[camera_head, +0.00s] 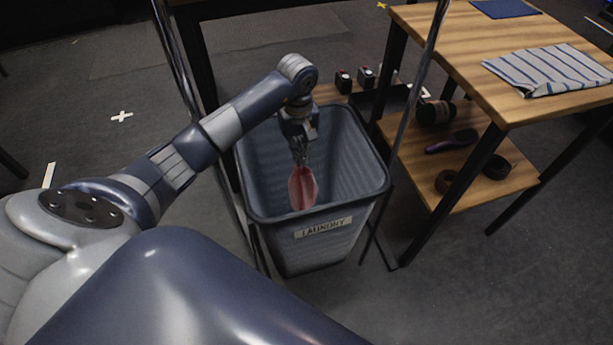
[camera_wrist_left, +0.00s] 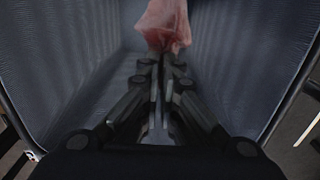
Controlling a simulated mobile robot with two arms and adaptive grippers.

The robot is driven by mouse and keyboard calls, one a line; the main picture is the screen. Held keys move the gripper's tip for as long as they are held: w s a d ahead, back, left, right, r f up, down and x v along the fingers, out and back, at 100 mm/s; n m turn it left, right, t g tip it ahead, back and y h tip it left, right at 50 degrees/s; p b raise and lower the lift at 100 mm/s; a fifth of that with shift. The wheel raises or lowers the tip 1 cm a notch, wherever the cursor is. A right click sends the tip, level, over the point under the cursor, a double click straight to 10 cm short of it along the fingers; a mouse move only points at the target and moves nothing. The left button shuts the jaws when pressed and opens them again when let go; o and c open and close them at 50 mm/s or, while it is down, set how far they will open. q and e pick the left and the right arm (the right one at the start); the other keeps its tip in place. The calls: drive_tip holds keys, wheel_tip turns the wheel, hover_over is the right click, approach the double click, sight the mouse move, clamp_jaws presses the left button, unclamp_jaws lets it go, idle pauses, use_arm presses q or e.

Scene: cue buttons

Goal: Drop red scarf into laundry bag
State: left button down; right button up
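The laundry bag (camera_head: 343,238) is an open grey-blue bin with a "LAUNDRY" label on its front, held in a dark metal frame. My left gripper (camera_head: 299,160) points down inside its opening. The red scarf (camera_head: 302,189) hangs from the fingertips within the bag's mouth, above the bag's bottom. In the left wrist view the fingers (camera_wrist_left: 158,62) are closed together on the crumpled scarf (camera_wrist_left: 165,24), with the bag's ribbed walls (camera_wrist_left: 60,60) on both sides. My right gripper is not in view.
A wooden table (camera_head: 470,65) at the right carries a striped folded cloth (camera_head: 550,70) and a blue cloth (camera_head: 505,8). Its lower shelf (camera_head: 425,172) holds shoes and small dark items. Thin metal poles (camera_head: 418,80) rise beside the bag.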

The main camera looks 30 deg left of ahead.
use_arm(q)
drive_tip(key=shift+f, duration=0.2)
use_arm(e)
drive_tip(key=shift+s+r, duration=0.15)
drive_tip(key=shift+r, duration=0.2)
use_arm(q)
drive_tip(key=c, duration=1.8)
unclamp_jaws()
drive_tip(key=o, duration=0.6)
drive_tip(key=shift+o, duration=0.7)
drive_tip(key=o, duration=0.6)
